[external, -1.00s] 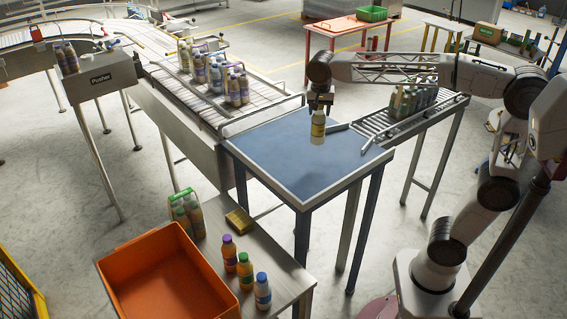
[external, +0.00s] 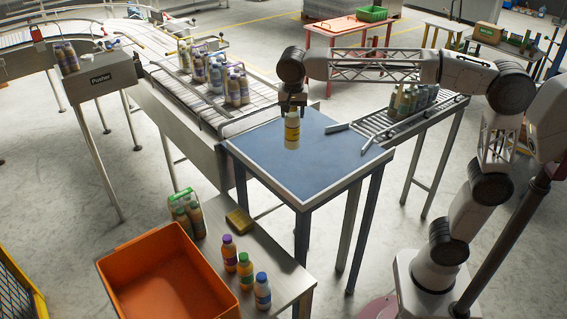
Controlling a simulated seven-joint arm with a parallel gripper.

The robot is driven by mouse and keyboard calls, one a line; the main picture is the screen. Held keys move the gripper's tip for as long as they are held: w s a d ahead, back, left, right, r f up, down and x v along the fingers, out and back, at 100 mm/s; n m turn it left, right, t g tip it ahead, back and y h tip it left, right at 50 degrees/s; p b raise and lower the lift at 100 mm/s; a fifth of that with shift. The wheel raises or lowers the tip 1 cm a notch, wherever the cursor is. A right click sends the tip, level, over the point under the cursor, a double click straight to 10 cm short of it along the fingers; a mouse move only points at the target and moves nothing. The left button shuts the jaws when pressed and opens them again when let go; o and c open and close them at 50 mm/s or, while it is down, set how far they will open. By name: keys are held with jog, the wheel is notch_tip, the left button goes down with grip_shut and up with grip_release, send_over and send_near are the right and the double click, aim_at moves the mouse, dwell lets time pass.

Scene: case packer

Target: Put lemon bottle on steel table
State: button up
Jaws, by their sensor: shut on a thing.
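The lemon bottle (external: 292,131), pale with a yellow label, hangs upright in my gripper (external: 291,108) over the blue-topped table. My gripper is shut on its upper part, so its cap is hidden. Whether the bottle's base touches the blue surface I cannot tell. The steel table (external: 283,268) stands at the front, nearer the camera than the blue table. On it stand bottles with a purple cap (external: 229,252), a green cap (external: 245,270) and a blue cap (external: 262,290), in a row.
The blue table (external: 310,180) has a raised pale rim and is otherwise clear. Conveyors with bottles (external: 215,75) lie behind.

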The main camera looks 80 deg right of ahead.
jog(key=w+a+n, duration=0.1)
jog(key=w+a, duration=0.4)
jog(key=a, duration=0.6)
jog(key=w+a, duration=0.5)
jog(key=a, duration=0.6)
notch_tip(320, 180, down, 28)
jog(key=shift+s+r, duration=0.15)
jog(key=shift+s, duration=0.1)
jog(key=shift+w, duration=0.1)
jog(key=w+a+f, duration=0.1)
jog(key=w+a, duration=0.1)
jog(key=w, duration=1.3)
jog(key=shift+w+f, duration=0.2)
jog(key=shift+w, duration=0.2)
jog(key=shift+f, duration=1.85)
